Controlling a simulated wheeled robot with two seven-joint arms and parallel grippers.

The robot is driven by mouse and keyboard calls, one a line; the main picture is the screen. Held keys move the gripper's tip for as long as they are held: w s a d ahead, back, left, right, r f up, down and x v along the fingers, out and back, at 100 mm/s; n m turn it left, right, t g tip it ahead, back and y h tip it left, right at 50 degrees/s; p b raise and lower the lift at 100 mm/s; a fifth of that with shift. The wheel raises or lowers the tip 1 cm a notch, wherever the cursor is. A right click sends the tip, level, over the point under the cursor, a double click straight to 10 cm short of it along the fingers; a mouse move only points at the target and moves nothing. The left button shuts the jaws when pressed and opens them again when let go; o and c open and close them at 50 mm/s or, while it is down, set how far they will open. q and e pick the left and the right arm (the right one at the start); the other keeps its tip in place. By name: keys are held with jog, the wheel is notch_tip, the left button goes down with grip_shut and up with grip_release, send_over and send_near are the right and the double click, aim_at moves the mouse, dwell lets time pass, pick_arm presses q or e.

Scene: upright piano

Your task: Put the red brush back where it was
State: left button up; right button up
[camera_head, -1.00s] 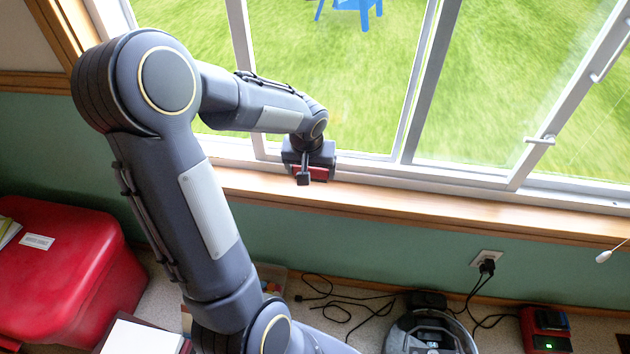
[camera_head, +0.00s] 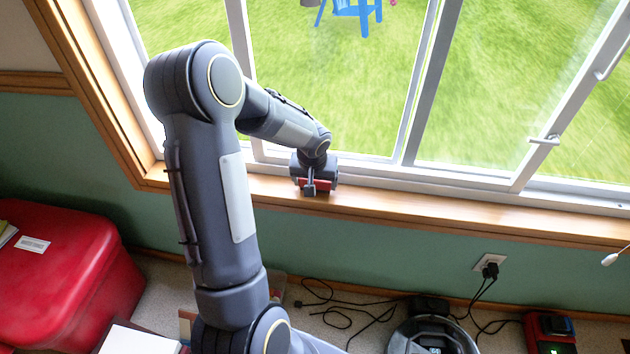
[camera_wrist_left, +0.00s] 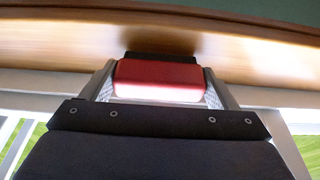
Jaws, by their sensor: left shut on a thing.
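The red brush (camera_head: 316,184) is between the fingers of my left gripper (camera_head: 312,188), at the wooden window sill (camera_head: 430,208). In the left wrist view the red brush (camera_wrist_left: 160,80) shows as a red block with a dark strip along its far side. The two fingers of my left gripper (camera_wrist_left: 160,88) press on its left and right sides. The sill (camera_wrist_left: 60,50) lies close behind it, with a dark shadow by the brush. I cannot tell whether the brush touches the sill. My right gripper is not in view.
The window frame (camera_head: 480,178) rises just behind the sill. The sill to the right of the gripper is clear. Below are a red chest (camera_head: 70,275), a robot vacuum (camera_head: 432,338), black cables and a red charger (camera_head: 548,330) by the wall outlet.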

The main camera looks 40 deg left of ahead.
pick_arm(q)
jog(key=shift+f, duration=0.2)
jog(key=o, duration=0.9)
jog(key=shift+r, duration=0.1)
jog(key=shift+r, duration=0.25)
jog(key=p+v, duration=0.3)
jog(key=v, duration=0.8)
jog(key=s+d+r+m+t+h, duration=0.1)
jog(key=s+d+r, duration=0.1)
jog(key=s+d, duration=0.3)
jog(key=s+d+r+m+t+h, duration=0.1)
jog(key=s+d+r+h, duration=0.1)
jog(key=s+d, duration=0.4)
jog(key=s+d+r+m+h, duration=0.2)
jog(key=s+d+r, duration=0.2)
jog(key=s, duration=0.4)
jog(key=shift+s+d+t, duration=0.35)
jog(key=shift+d+t, duration=0.05)
jog(key=shift+d, duration=0.4)
